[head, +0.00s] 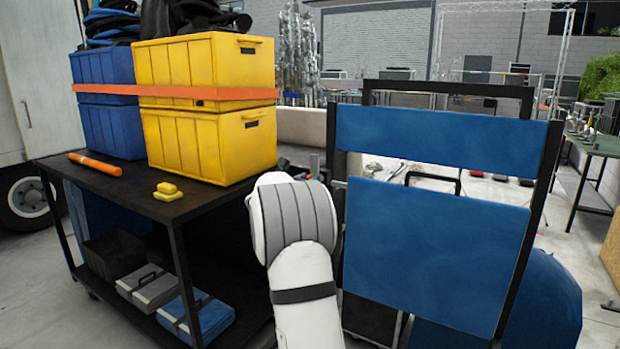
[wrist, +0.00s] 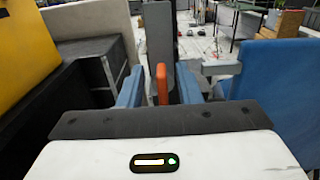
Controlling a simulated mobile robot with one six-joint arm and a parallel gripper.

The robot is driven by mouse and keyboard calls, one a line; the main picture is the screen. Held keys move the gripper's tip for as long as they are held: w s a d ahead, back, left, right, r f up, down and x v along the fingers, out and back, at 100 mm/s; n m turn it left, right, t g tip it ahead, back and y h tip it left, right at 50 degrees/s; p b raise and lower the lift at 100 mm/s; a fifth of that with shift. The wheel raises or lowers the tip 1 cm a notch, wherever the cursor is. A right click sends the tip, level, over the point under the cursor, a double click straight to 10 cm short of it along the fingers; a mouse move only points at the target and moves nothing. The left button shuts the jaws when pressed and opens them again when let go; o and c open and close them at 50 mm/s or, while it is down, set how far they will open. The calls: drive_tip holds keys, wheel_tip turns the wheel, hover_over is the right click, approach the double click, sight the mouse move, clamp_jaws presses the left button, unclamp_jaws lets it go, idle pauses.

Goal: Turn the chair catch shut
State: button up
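The chair (head: 432,245) stands at the right in the head view, with a blue seat panel, a blue back band and a dark frame. Its blue panel (wrist: 262,68) also shows at the right of the wrist view. An orange upright piece (wrist: 162,84), apparently the chair catch, stands in the middle of the wrist view in front of a grey post (wrist: 158,35). My gripper (wrist: 161,90) is open, one blue finger on each side of the orange piece, with gaps visible. Whether the piece lies fully between the fingertips is unclear. My arm hides the gripper in the head view.
A black cart (head: 130,192) stands left of my arm. It carries yellow crates (head: 205,62) and blue crates (head: 108,125) under an orange strap, an orange tube (head: 95,164) and a small yellow block (head: 167,191). A green table (head: 600,143) is at the far right.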

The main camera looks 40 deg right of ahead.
drive_tip(key=shift+w+d, duration=0.1)
drive_tip(key=shift+d, duration=0.25)
drive_tip(key=shift+c, duration=0.5)
clamp_jaws()
drive_tip(key=shift+r, duration=0.1)
